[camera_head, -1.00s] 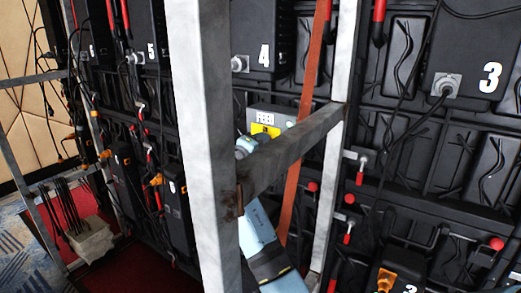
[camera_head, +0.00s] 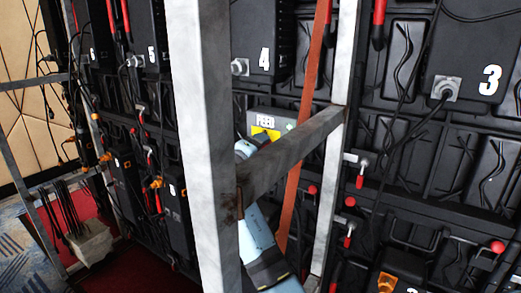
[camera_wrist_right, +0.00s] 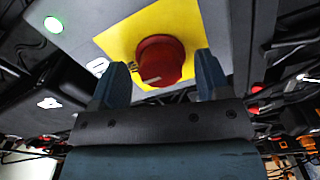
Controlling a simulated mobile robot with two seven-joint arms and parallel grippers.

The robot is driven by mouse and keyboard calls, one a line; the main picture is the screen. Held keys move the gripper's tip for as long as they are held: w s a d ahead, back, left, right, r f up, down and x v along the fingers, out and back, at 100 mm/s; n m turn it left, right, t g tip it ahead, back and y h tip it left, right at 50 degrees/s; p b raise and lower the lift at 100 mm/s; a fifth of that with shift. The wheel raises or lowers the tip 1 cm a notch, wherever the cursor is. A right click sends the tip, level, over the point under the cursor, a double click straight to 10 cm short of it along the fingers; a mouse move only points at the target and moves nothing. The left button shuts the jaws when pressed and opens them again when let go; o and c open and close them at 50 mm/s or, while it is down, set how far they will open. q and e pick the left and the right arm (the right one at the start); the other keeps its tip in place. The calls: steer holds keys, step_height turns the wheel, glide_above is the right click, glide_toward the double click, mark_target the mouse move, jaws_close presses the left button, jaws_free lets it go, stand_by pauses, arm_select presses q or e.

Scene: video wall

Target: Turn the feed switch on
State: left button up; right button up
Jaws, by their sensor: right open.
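The feed switch is a red round knob (camera_wrist_right: 158,62) on a yellow plate (camera_wrist_right: 125,40) of a grey box (camera_wrist_right: 85,15). A white mark shows on the knob's lower edge. A green lamp (camera_wrist_right: 53,25) glows on the box. In the head view the box (camera_head: 254,114) reads "FEED" above the yellow plate (camera_head: 262,133), behind the metal frame. My right gripper (camera_wrist_right: 163,68) is open, its two fingers on either side of the knob, with a gap at least on the left. It also shows in the head view (camera_head: 248,146), partly hidden by the crossbar. My left gripper is out of view.
A grey metal upright (camera_head: 205,150) and a crossbar (camera_head: 290,150) stand in front of my right arm. An orange strap (camera_head: 309,75) hangs behind the crossbar. Numbered black panels (camera_head: 472,50) with cables fill the wall. A bin of cables (camera_head: 90,243) stands at lower left.

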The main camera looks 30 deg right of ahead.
steer(key=v, duration=0.7)
steer(key=shift+d, duration=0.1)
